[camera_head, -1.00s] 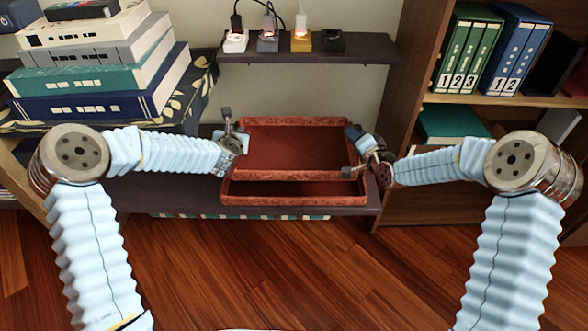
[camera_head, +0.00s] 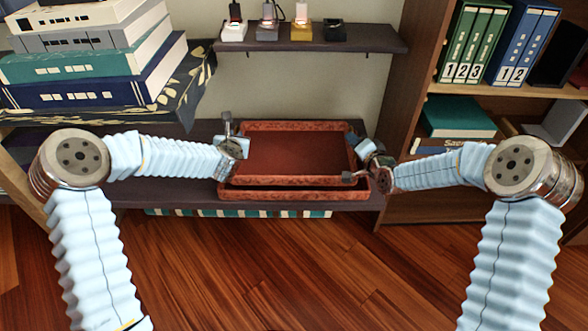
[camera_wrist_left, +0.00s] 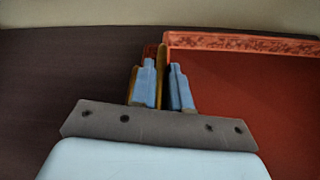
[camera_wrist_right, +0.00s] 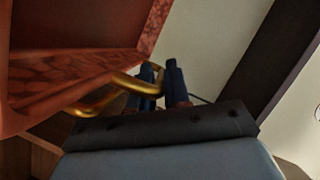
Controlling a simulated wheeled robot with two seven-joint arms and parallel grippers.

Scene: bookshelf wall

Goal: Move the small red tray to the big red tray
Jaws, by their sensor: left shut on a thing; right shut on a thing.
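The small red tray (camera_head: 298,158) hangs between my two grippers over the big red tray (camera_head: 295,190), whose front rim and right corner show below it. The small tray covers most of the big tray's inside; I cannot tell whether they touch. My left gripper (camera_head: 234,140) is shut on the small tray's left side, where a gold handle (camera_wrist_left: 161,75) shows between the fingers (camera_wrist_left: 161,85). My right gripper (camera_head: 366,158) is shut at its right side, on a gold handle (camera_wrist_right: 110,97) in the right wrist view.
The big tray rests on a dark low shelf (camera_head: 180,192). A wall shelf (camera_head: 310,38) with several small items is above. Stacked books (camera_head: 95,75) stand at the left, and a bookcase (camera_head: 400,95) with binders stands close on the right.

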